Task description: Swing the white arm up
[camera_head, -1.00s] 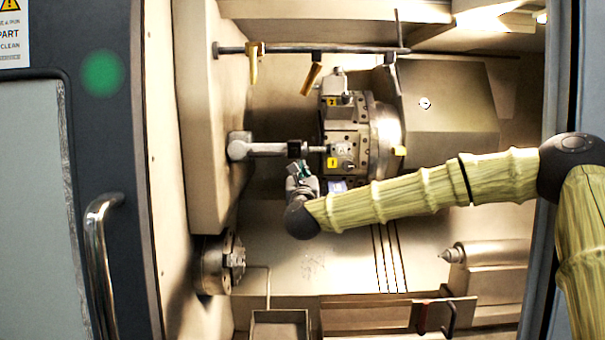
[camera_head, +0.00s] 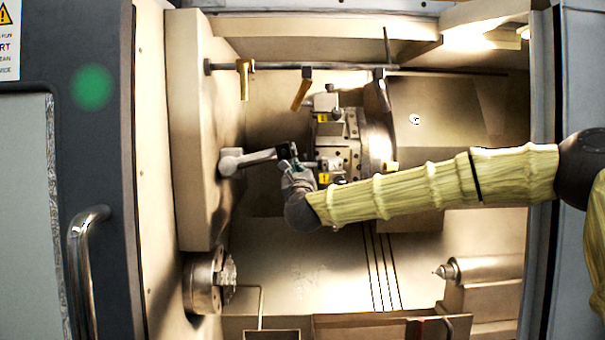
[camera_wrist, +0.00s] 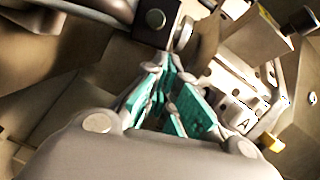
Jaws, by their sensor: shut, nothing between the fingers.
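The white arm (camera_head: 258,157) is pivoted on the left wall of the machine and reaches right, tilted slightly up toward its dark end block (camera_head: 286,150). In the wrist view the dark end block (camera_wrist: 156,20) is at the top, just beyond my fingertips. My gripper (camera_head: 292,164) is just under that end, with its green-padded fingers together and nothing held. In the wrist view my gripper (camera_wrist: 172,72) is close against the block; whether it touches cannot be told.
The tool turret (camera_head: 350,150) with its blocks stands just right of the arm's end. A horizontal rod (camera_head: 340,66) with hanging yellow nozzles (camera_head: 244,80) runs above. The chuck (camera_head: 208,282) is at lower left, the tailstock (camera_head: 480,272) at lower right. The bay between them is fairly clear.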

